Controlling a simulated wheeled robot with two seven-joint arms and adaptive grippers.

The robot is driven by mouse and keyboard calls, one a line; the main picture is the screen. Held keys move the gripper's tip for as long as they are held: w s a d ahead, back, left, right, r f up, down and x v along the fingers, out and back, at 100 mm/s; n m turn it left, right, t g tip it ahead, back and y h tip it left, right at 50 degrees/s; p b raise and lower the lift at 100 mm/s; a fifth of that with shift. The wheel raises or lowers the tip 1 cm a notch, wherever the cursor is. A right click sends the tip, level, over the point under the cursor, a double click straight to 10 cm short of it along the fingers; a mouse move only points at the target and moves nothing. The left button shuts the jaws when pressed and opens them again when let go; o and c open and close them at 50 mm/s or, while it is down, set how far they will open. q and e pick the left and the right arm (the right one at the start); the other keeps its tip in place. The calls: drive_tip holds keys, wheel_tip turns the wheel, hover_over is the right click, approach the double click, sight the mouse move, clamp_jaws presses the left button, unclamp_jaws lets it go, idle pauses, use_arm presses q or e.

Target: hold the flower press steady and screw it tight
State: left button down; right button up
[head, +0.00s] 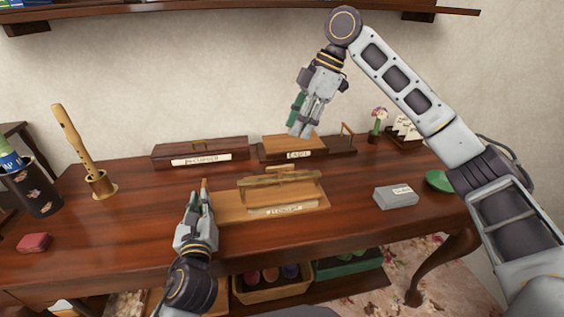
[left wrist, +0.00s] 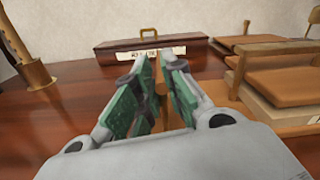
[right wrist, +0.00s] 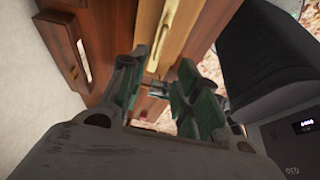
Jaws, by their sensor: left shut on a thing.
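The flower press (head: 283,193) is a light wooden frame with a crossbar and a front label, on a flat board (head: 228,207) in the middle of the desk. My left gripper (head: 200,198) is at the left end of that board, shut on a slim upright wooden post (head: 204,184). The post also shows between the green finger pads in the left wrist view (left wrist: 161,90). My right gripper (head: 301,128) hangs in the air above and behind the press, fingers pointing down. It is open and empty. The press's crossbar shows beyond its fingers in the right wrist view (right wrist: 176,35).
Two labelled wooden boxes, a dark one (head: 200,153) and one with a lighter lid (head: 294,147), stand behind the press. A grey box (head: 396,197) and green bowl (head: 438,180) are to the right. A flute (head: 70,133) stands at the left. The desk's front left is mostly clear.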

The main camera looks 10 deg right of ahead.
sight(280, 166)
drive_tip(key=shift+f, duration=0.1)
drive_tip(key=shift+x, duration=5.95)
clamp_jaws()
